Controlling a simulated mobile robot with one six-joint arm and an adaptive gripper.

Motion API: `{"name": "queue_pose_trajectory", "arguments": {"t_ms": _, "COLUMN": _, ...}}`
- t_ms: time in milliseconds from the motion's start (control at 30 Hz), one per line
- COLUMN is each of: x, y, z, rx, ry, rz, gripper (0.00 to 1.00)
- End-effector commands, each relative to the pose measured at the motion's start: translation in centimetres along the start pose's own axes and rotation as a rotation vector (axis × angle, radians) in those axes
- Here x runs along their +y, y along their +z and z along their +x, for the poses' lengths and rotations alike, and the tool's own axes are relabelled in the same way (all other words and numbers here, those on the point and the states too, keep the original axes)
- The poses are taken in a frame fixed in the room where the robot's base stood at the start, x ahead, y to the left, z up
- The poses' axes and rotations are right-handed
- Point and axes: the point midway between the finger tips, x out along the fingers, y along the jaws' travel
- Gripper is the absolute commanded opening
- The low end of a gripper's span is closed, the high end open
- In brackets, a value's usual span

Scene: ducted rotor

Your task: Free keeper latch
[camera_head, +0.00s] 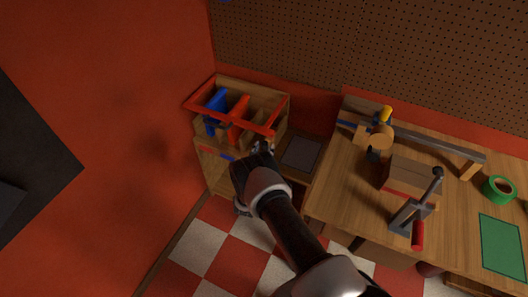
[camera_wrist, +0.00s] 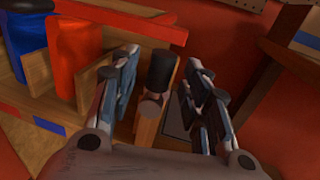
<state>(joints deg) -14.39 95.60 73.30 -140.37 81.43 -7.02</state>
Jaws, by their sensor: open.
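A wooden box (camera_head: 270,100) with a red frame (camera_head: 232,121) on top stands at the back left, against the wall. A blue piece (camera_head: 216,101) and a red piece (camera_head: 237,124) stand inside it; in the wrist view the red piece (camera_wrist: 76,60) is left of my fingers. My gripper (camera_head: 262,148) is at the box's front right corner, its fingers apart. In the wrist view, a dark-capped wooden post (camera_wrist: 146,118) shows between the fingers of my gripper (camera_wrist: 158,78), not visibly gripped. I cannot tell which part is the keeper latch.
A dark panel (camera_head: 302,153) lies right of the box. The workbench (camera_head: 333,181) at right carries a wooden block (camera_head: 408,176), a lever clamp with a red handle (camera_head: 418,235), green tape (camera_head: 498,189) and a green mat (camera_head: 503,243). Checkered floor (camera_head: 210,247) is open in front.

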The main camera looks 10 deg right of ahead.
Motion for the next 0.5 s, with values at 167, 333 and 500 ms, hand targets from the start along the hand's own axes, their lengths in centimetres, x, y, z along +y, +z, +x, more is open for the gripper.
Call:
{"name": "queue_pose_trajectory", "arguments": {"t_ms": 167, "x": -0.04, "y": 0.01, "z": 0.98, "rx": 0.000, "ry": -0.001, "rz": -0.001, "gripper": 0.43}}
{"name": "queue_pose_trajectory", "arguments": {"t_ms": 333, "x": -0.02, "y": 0.05, "z": 1.03, "rx": 0.000, "ry": 0.000, "rz": -0.001, "gripper": 0.43}}
{"name": "queue_pose_trajectory", "arguments": {"t_ms": 500, "x": -0.02, "y": 0.05, "z": 1.02, "rx": 0.000, "ry": 0.000, "rz": -0.001, "gripper": 0.37}}
